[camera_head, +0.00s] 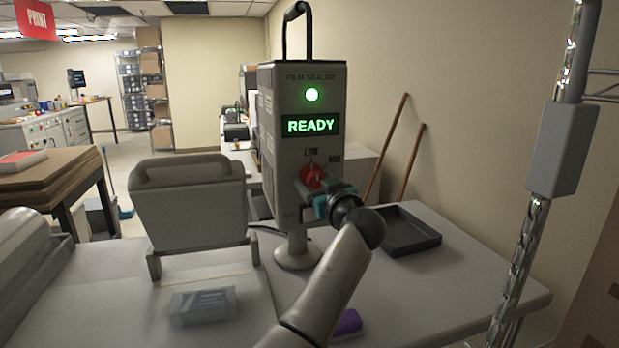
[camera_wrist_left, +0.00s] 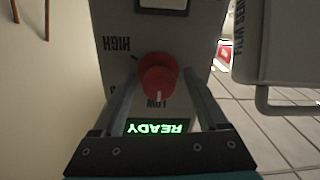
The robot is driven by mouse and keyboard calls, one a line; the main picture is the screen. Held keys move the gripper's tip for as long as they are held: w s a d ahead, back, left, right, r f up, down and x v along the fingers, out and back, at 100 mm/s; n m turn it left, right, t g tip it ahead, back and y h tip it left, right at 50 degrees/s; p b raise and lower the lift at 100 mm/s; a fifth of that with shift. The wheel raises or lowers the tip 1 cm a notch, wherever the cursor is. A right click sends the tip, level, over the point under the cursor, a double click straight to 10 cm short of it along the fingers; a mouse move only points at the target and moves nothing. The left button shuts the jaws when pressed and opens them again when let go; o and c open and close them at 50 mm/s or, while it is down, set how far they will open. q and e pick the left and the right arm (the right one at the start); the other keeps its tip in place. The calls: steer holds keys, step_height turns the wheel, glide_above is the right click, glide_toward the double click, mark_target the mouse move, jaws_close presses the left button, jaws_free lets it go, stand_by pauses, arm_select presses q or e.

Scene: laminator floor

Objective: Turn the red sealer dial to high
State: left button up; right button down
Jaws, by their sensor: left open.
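The red sealer dial (camera_head: 312,178) is on the front of the grey film sealer (camera_head: 300,103), below its lit READY display. In the left wrist view, upside down, the dial (camera_wrist_left: 158,77) shows a white mark towards the LOW label. The HIGH label (camera_wrist_left: 117,45) is off to one side. My left gripper (camera_head: 319,188) is at the dial and partly covers it in the head view. In the wrist view its fingers (camera_wrist_left: 160,90) are open, one on each side of the dial, with gaps visible. My right gripper is not in view.
The sealer stands on a grey table, with a black tray (camera_head: 400,232) at its right and a grey hinged machine lid (camera_head: 190,200) at its left. A clear packet (camera_head: 203,305) and a purple object (camera_head: 348,322) lie in front. A shiny post (camera_head: 520,260) is at right.

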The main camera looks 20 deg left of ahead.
arm_select(q)
steer(key=shift+d, duration=0.1)
steer(key=shift+c, duration=0.2)
jaws_close()
stand_by(0.5)
